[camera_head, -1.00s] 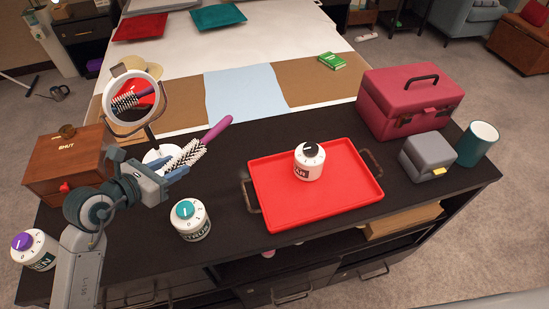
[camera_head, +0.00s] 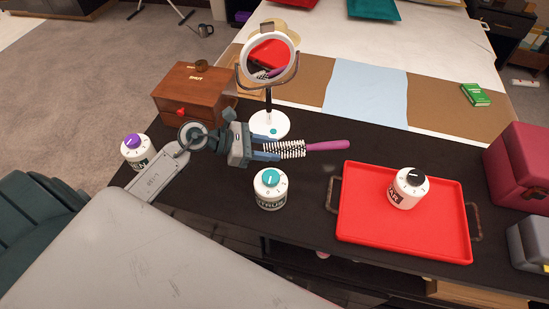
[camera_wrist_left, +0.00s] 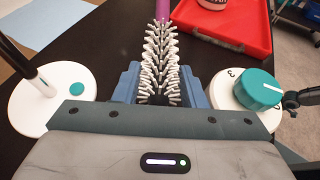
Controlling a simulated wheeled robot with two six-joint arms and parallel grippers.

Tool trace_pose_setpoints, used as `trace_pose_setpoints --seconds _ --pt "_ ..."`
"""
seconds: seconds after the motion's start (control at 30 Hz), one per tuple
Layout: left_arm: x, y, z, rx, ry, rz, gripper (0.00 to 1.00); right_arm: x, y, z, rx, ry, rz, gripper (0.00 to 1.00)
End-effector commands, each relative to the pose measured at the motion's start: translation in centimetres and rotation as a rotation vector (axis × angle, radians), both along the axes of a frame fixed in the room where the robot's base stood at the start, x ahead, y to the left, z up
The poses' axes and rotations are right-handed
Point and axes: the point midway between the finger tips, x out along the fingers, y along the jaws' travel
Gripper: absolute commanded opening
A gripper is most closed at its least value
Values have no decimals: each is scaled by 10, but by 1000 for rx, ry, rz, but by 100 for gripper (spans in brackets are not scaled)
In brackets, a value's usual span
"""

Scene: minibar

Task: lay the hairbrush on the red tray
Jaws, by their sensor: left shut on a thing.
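The hairbrush (camera_head: 318,146) has a purple handle and white bristles. My left gripper (camera_head: 268,149) is shut on its bristle end, and the handle points right toward the tray. In the left wrist view the hairbrush (camera_wrist_left: 161,55) lies between the two blue fingers of the gripper (camera_wrist_left: 160,88), handle pointing away. The red tray (camera_head: 360,225) sits on the dark counter to the right of the brush, apart from it. It also shows in the left wrist view (camera_wrist_left: 253,32). A white jar with a black-and-white dial top (camera_head: 407,188) stands on the tray. My right gripper is not in view.
A white jar with a teal knob (camera_head: 270,189) stands just in front of the left gripper. A round mirror (camera_head: 268,75) stands behind it. A wooden box (camera_head: 193,92) and purple-knobbed jar (camera_head: 137,152) are at left. A pink case (camera_head: 520,165) and grey box (camera_head: 530,243) are at right.

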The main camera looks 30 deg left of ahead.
Motion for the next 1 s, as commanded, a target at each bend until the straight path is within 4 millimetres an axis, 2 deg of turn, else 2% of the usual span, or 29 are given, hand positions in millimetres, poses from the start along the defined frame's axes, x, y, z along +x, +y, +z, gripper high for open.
trace_pose_setpoints --seconds 0.4,0.87,0.9,0.97,1.0 --pt "0 0 -48 -2 2 1 13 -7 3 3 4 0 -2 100" --pt "0 0 -55 1 -1 0 13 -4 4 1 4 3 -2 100" --pt "0 0 -54 1 -1 0 45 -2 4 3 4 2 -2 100" --pt "0 0 -54 1 -1 0 57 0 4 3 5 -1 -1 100" --pt "0 0 -54 1 -1 0 59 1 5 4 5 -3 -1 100"
